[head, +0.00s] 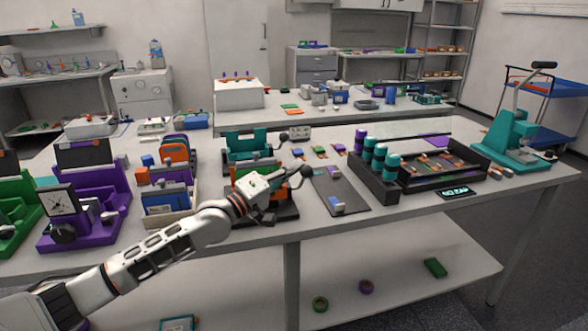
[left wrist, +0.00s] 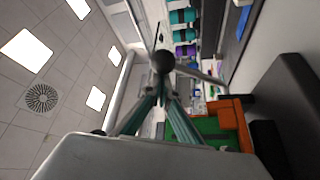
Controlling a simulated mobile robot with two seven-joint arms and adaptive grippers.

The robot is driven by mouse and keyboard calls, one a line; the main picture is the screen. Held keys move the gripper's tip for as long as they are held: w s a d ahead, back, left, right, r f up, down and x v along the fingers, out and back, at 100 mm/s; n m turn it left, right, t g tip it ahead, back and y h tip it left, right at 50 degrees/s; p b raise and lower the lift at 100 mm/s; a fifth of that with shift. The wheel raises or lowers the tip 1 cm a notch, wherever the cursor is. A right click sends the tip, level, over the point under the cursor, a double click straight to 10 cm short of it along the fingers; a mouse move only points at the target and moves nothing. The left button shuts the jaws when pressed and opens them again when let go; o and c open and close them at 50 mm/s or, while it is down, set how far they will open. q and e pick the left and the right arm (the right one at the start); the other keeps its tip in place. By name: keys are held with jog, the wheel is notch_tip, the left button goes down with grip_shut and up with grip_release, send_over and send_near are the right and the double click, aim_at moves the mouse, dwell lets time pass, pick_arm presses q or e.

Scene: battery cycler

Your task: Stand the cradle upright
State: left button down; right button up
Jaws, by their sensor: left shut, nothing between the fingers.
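I cannot tell for sure which thing is the cradle. An orange and green fixture (head: 240,172) on a black base stands at the middle of the bench, partly hidden by my gripper; it also shows in the left wrist view (left wrist: 238,115). A lever with a black ball knob (head: 306,171) sticks out beside it. My left gripper (head: 285,181) is shut and empty in front of this fixture. In the left wrist view its fingers converge close to the ball knob (left wrist: 163,60); whether they touch it is unclear. My right gripper is not in view.
A dark mat (head: 345,188) with a small pale and blue piece (head: 337,205) lies right of the fixture. A dark tray (head: 440,183) and teal cylinders (head: 380,160) stand beyond. A teal fixture (head: 240,148) stands behind, a purple one (head: 112,205) and a bin (head: 170,222) left.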

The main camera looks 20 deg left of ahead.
pick_arm(q)
jog(key=m+b, duration=0.1)
jog(key=s+d+f+m+h+b, duration=0.1)
jog(key=shift+s+f+m+t, duration=0.2)
jog(key=shift+s+m+t, duration=0.1)
jog(key=shift+m, duration=0.1)
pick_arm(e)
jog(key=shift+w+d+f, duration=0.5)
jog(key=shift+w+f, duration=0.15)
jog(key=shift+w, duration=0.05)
pick_arm(q)
jog(key=shift+d+b, duration=0.1)
jog(key=shift+b, duration=0.2)
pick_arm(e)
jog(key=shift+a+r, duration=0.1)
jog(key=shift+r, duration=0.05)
pick_arm(q)
jog(key=shift+h, duration=0.3)
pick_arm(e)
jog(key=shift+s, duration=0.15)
